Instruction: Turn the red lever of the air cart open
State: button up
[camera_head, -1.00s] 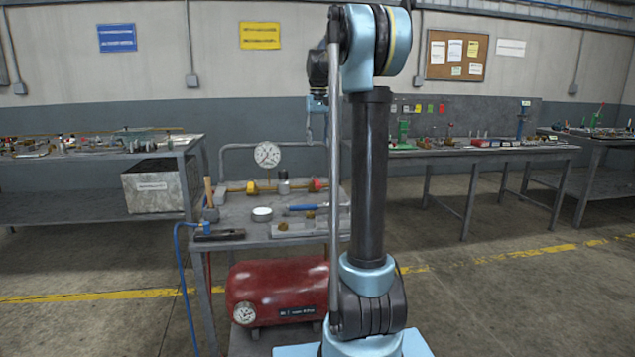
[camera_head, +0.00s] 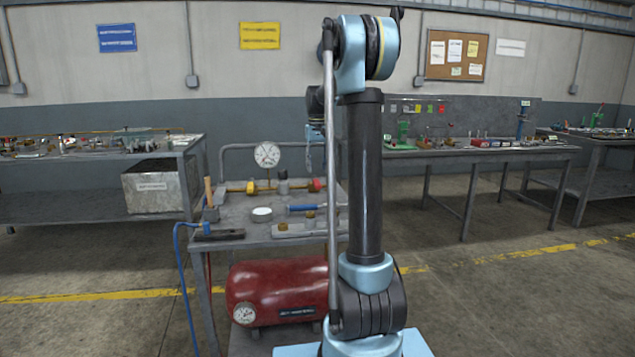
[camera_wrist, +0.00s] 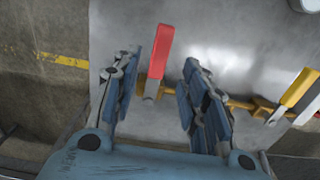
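The air cart (camera_head: 240,234) is a grey metal cart with a brass pipe line along its back. The red lever (camera_wrist: 161,48) shows in the wrist view between my two fingers, pointing to the top of the picture. It also shows small in the head view (camera_head: 315,185) at the right end of the pipe. My gripper (camera_wrist: 164,58) is open, with one finger on each side of the lever and a visible gap to both. In the head view my gripper hangs above the right end of the pipe, partly hidden by my arm.
A yellow lever (camera_wrist: 300,87) sits on the same brass pipe (camera_wrist: 240,102), to the right in the wrist view. A pressure gauge (camera_head: 267,155), a white round tin (camera_head: 262,214) and a blue-handled tool (camera_head: 303,208) are nearby. A red tank (camera_head: 280,288) lies below.

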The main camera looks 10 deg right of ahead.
aim_at(318, 182)
jog(key=shift+f, duration=3.05)
grip_shut()
jog(key=shift+d, duration=0.1)
